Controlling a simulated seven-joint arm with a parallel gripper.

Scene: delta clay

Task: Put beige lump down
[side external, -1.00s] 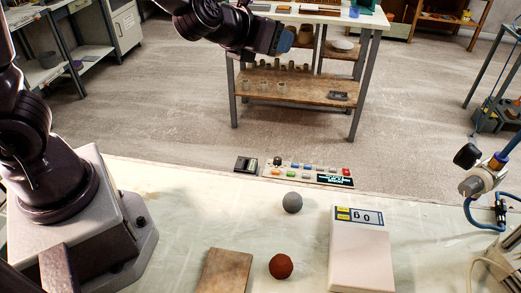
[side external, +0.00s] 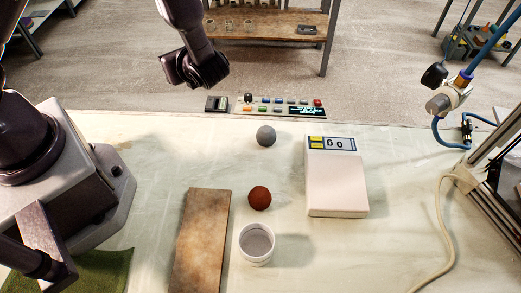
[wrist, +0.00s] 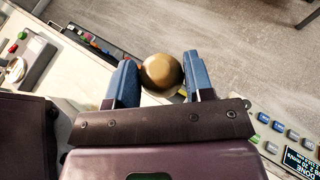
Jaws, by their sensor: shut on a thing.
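In the wrist view, my gripper (wrist: 160,64) has its two blue fingers on either side of a round beige-brown lump (wrist: 162,74). The fingers are shut on the lump near their tips, above the bench's far edge and the floor. In the side external view, my dark arm reaches in from the top left. The fingers and the beige lump do not show there.
On the bench are a grey ball (side external: 266,136), a dark red ball (side external: 259,198), a white scale (side external: 336,184), a wooden board (side external: 203,240) and a white cup (side external: 256,257). A button panel (side external: 282,107) lies along the back edge. The bench is clear right of the cup.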

